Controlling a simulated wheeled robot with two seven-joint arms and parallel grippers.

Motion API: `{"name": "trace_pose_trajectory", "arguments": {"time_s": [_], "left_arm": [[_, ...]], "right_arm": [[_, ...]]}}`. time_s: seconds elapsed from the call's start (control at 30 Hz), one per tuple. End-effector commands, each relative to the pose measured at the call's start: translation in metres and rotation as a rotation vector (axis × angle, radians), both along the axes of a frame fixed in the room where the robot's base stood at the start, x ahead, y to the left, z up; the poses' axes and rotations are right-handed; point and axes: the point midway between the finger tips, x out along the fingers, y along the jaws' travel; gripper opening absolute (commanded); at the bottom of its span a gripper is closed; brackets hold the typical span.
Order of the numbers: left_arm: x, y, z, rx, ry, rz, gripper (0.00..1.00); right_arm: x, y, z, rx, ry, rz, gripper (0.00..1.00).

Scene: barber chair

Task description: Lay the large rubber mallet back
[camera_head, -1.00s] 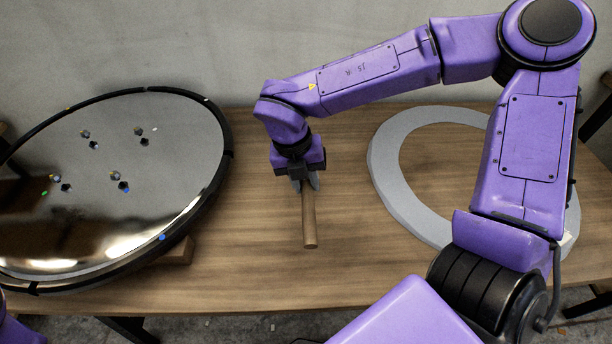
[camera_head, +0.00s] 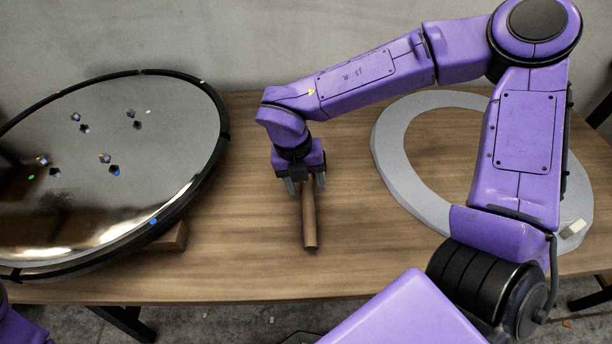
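The mallet's brown wooden handle (camera_head: 309,222) lies on the wooden table and points toward the front edge. Its head does not show; my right gripper hides the far end. My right gripper (camera_head: 306,185) is above that far end, with its two grey fingers spread to either side of the handle. Gaps show between the fingers and the handle, so it looks open. My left gripper is out of view; only a purple part of my own shows at the lower left corner.
A large round mirror-like disc (camera_head: 120,150) with a black rim covers the left of the table, propped on a wooden block (camera_head: 172,238). A flat grey ring (camera_head: 392,150) lies at the right, with a small pale block (camera_head: 573,228) on it. Table around the handle is clear.

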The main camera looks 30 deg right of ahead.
Motion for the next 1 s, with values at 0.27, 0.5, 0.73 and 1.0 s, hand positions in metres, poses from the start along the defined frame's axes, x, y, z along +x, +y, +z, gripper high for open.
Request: {"name": "trace_pose_trajectory", "arguments": {"time_s": [0.27,0.5,0.73,1.0], "left_arm": [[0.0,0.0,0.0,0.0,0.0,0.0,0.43],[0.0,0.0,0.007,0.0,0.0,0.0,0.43],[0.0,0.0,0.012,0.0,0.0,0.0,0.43],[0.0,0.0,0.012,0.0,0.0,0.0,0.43]], "right_arm": [[0.0,0.0,0.001,0.0,0.001,0.0,0.58],[0.006,0.007,0.048,0.0,-0.003,-0.002,0.58],[0.01,0.015,0.093,0.0,-0.002,-0.001,0.58],[0.011,0.016,0.104,0.001,0.001,0.0,0.58]]}}
